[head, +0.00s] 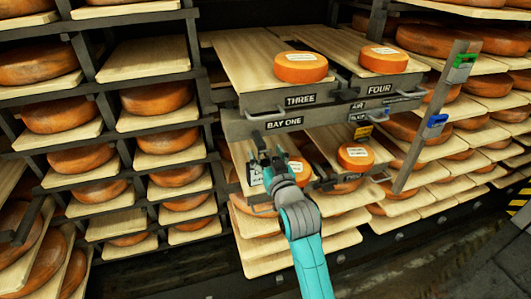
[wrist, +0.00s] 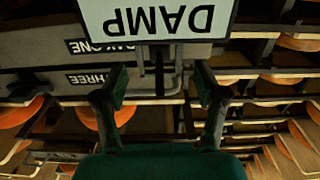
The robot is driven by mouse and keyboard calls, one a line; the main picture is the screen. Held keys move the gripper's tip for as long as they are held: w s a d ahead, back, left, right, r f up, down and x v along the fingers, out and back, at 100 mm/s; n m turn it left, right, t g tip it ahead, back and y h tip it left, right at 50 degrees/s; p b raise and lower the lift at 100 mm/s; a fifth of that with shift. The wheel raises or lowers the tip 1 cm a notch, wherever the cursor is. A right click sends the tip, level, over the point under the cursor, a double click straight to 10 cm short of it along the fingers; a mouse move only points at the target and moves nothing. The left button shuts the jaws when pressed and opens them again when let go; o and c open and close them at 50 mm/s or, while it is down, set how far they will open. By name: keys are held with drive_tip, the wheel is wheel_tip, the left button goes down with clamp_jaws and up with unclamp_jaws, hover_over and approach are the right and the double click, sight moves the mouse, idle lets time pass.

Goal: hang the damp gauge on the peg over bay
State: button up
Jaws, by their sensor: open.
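The damp gauge (wrist: 155,20) is a pale plate with dark edges and the word DAMP, upside down at the top of the wrist view. In the head view, a pale plate (head: 255,173) that looks like it shows below the BAY ONE label (head: 284,123), partly behind my gripper (head: 264,150). In the wrist view, my gripper (wrist: 160,78) has its fingers spread apart, with thin dark upright parts between them. I cannot tell which of these belong to the peg. The gauge's upper attachment is not clear, so I cannot tell whether it hangs on the peg.
Shelf boards with cheese wheels (head: 301,67) stand above and below the grey label rail (head: 240,126). A post with a green tag (head: 461,67) and a blue tag (head: 436,124) stands at right. Racks fill the left side. Open floor (head: 440,250) lies at lower right.

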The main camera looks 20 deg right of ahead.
drive_tip(key=s, duration=1.1)
drive_tip(key=s+f+g, duration=0.1)
drive_tip(key=s+f, duration=0.7)
drive_tip(key=s, duration=0.2)
drive_tip(key=s+f+g, duration=0.1)
drive_tip(key=s+f, duration=0.7)
drive_tip(key=s, duration=0.3)
drive_tip(key=s+g, duration=0.1)
drive_tip(key=s, duration=2.1)
